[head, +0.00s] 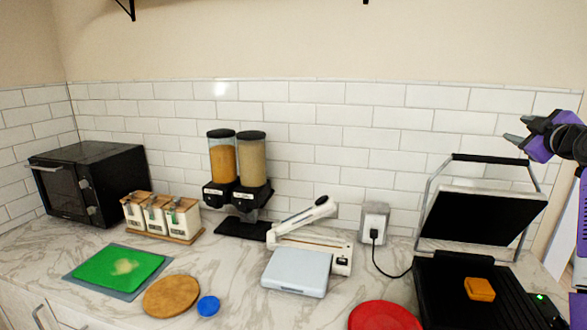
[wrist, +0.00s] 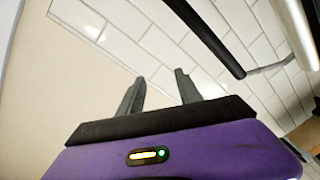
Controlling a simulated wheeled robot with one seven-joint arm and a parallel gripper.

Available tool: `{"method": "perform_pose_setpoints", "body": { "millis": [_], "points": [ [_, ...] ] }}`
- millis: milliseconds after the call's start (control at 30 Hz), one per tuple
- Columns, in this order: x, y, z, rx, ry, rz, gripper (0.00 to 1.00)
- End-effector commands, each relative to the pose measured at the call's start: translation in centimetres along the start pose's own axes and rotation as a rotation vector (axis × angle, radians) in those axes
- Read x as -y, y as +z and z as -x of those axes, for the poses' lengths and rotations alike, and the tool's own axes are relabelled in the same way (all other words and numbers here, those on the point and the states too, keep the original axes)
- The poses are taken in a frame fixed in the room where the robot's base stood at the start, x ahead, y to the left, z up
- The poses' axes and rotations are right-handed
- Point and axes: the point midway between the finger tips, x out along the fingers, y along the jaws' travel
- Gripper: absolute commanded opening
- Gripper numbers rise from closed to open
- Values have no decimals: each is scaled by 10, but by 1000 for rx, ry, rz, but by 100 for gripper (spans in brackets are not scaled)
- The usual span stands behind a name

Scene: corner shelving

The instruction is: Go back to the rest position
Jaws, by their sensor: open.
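My gripper (head: 519,130) is at the right of the head view, raised above and behind the open contact grill (head: 437,290). Its two grey fingers are apart with nothing between them. In the wrist view my gripper (wrist: 158,88) shows the spread fingers against the wall, also empty. The grill's raised lid (head: 480,220) stands below and left of the gripper. An orange-brown food piece (head: 480,289) lies on the grill's lower plate.
The grill's handle bar (wrist: 208,35) shows in the wrist view. A red plate (head: 384,316), white scale-like box (head: 295,272), dispensers (head: 252,165), green board (head: 118,268), round wooden board (head: 171,296), blue lid (head: 208,306) and black oven (head: 90,183) stand on the counter.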

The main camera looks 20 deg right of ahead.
Motion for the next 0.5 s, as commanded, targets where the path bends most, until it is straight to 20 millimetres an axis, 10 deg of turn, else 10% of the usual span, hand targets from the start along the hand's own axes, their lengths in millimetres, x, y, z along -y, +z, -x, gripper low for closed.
{"method": "perform_pose_setpoints", "body": {
  "millis": [500],
  "points": [
    [192, 20, 64, -145, 169, -479, 41]
  ]
}}
